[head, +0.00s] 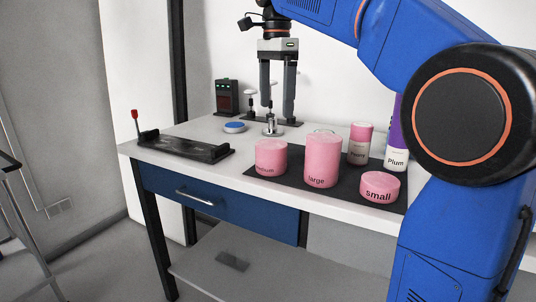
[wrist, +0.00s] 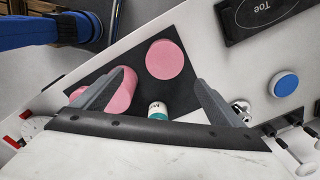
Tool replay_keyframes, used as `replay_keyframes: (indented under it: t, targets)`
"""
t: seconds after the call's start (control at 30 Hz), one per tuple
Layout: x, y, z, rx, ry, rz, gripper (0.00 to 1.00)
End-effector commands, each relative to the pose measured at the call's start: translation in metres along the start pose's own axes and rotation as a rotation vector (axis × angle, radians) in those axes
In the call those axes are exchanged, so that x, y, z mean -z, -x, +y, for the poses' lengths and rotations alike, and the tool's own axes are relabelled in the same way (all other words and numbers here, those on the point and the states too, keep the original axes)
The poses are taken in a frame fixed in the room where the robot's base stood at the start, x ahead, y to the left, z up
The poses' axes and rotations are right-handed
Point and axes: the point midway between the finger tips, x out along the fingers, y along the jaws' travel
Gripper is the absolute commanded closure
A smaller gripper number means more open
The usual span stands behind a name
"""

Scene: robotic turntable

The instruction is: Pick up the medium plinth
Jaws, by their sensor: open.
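The medium plinth (head: 271,158) is a pink upright cylinder at the left end of a dark mat. In the wrist view it appears to be the round pink top (wrist: 165,59), ahead of the fingers and not between them. The taller large plinth (head: 322,162) stands to its right, and the flat small plinth (head: 379,188) is at the front right. My gripper (head: 277,110) is open and empty, pointing down above the back of the table. Its spread fingers also show in the wrist view (wrist: 160,78), where the left one partly hides pink shapes.
A pink-topped bottle (head: 359,145) and a Plum bottle (head: 396,157) stand behind the plinths. A blue button (head: 235,126), a small metal fitting (head: 270,126) and a black tray (head: 185,148) are to the left. The dark mat (head: 285,181) lies under the plinths.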

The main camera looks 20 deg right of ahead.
Motion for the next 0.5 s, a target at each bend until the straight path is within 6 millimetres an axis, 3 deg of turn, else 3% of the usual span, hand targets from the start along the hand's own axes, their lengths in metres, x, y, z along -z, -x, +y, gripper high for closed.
replay_keyframes:
  t: [0.23, 0.5]
  targets:
    - [-0.002, -0.001, -0.008, -0.016, -0.055, 0.0, 0.08]
    - [-0.003, -0.047, -0.007, -0.017, -0.054, 0.0, 0.08]
